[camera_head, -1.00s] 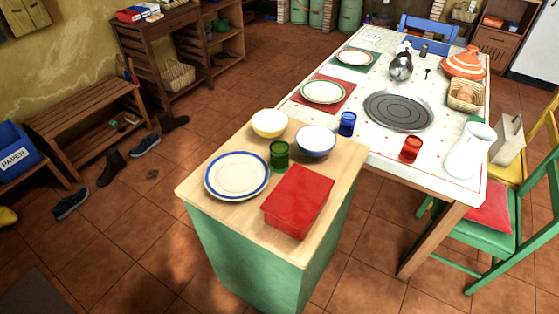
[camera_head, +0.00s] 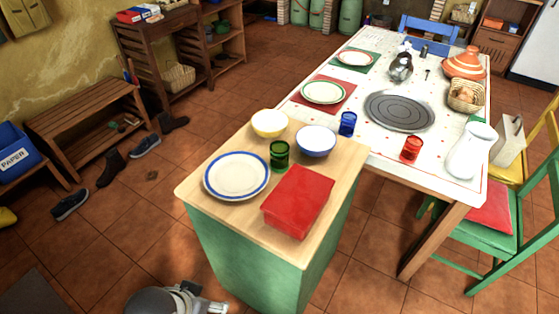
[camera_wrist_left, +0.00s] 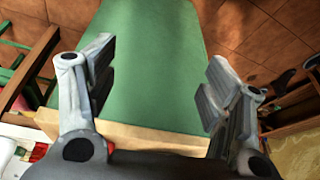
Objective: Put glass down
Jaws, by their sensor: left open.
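A green glass (camera_head: 280,155) stands upright on the wooden counter top, between a plate and a red box. A blue glass (camera_head: 347,124) and a red glass (camera_head: 411,149) stand on the white table behind and to the right. My left gripper (camera_wrist_left: 158,66) is open and empty in the left wrist view, with the green side of the counter (camera_wrist_left: 150,50) beyond its fingers. Part of my left arm shows at the bottom edge of the head view, low beside the counter and apart from the glasses. My right gripper is not in view.
The counter top (camera_head: 215,208) also holds a blue-rimmed plate (camera_head: 236,176), a yellow bowl (camera_head: 269,123), a blue bowl (camera_head: 316,141) and a red box (camera_head: 298,202). A white pitcher (camera_head: 470,152) and a green chair (camera_head: 490,236) are at the right.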

